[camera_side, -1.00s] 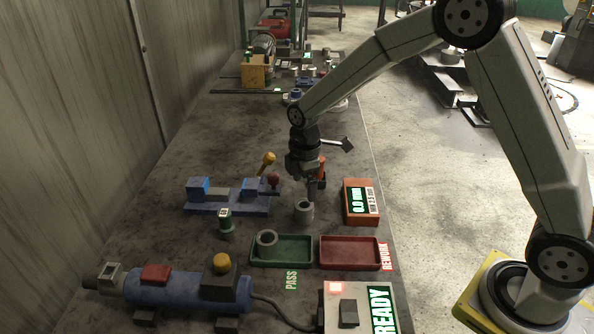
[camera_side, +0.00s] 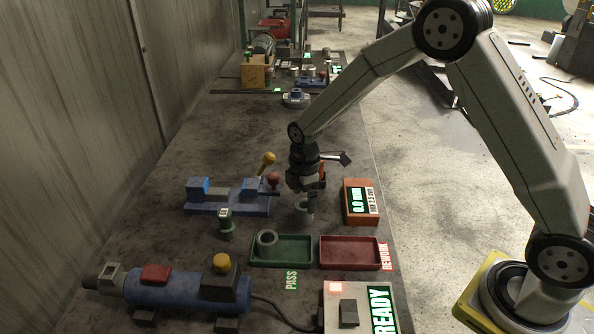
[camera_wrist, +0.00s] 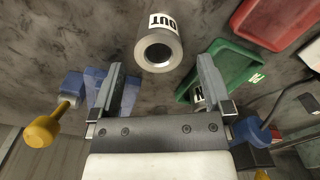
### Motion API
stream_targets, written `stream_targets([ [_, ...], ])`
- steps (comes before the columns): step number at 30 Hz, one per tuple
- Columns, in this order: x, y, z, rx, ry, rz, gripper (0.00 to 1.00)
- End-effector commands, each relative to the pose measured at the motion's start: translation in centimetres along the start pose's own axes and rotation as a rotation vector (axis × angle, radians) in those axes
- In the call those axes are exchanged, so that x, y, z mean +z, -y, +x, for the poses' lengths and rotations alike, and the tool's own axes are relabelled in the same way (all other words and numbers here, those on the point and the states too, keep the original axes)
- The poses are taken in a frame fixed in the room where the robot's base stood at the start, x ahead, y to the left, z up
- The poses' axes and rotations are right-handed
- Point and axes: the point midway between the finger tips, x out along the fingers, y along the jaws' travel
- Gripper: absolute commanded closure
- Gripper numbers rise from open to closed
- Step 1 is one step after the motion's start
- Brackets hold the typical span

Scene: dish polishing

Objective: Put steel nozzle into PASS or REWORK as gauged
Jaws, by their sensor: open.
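The steel nozzle (camera_wrist: 174,62), a short grey tube with a white "OUT" label, stands on the bench in the wrist view. It lies ahead of the gap between my open fingertips (camera_wrist: 160,66), with nothing clamped. In the side view my gripper (camera_side: 307,208) is low at the nozzle, which it partly hides.
A blue clamp fixture (camera_side: 226,208) with a yellow-knobbed lever stands left of my gripper. A small green-based part (camera_side: 226,224) stands before it. A blue cylinder machine (camera_side: 180,289) and a READY box (camera_side: 349,290) are at the front.

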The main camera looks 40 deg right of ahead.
Motion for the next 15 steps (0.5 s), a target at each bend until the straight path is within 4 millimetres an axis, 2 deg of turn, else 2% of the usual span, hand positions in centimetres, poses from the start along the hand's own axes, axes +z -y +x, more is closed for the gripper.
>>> stream_targets([
  [7,0.2,-0.1,2.8,-0.001,0.000,0.000,0.00],
  [15,0.1,-0.1,3.8,0.002,0.000,0.000,0.00],
])
